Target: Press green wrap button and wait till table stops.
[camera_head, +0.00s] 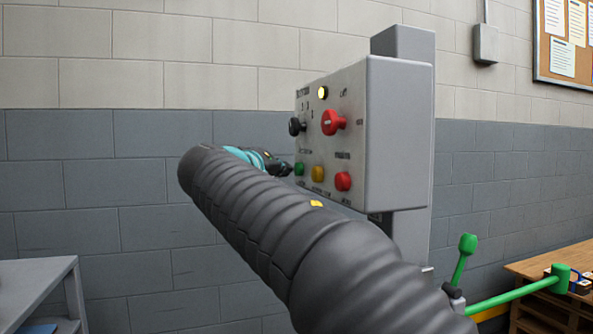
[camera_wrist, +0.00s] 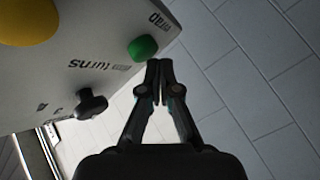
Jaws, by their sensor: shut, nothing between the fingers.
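The green wrap button (camera_head: 299,169) is the left one in the bottom row on the front of a grey control box (camera_head: 398,135). In the wrist view the green button (camera_wrist: 143,48) stands out from the panel, close to the tips of my gripper (camera_wrist: 160,64). My gripper is shut and empty. In the head view my gripper (camera_head: 285,168) is at the left of the button, partly hidden behind my arm. I cannot tell whether the fingertips touch the button. The turntable does not show clearly in either view.
Beside the green button are a yellow button (camera_head: 318,174) and a red button (camera_head: 343,181). Above are a black knob (camera_head: 297,126), a red switch (camera_head: 333,121) and a lit lamp (camera_head: 323,92). A green lever (camera_head: 464,258) stands at the lower right. A grey table (camera_head: 40,290) is at the left.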

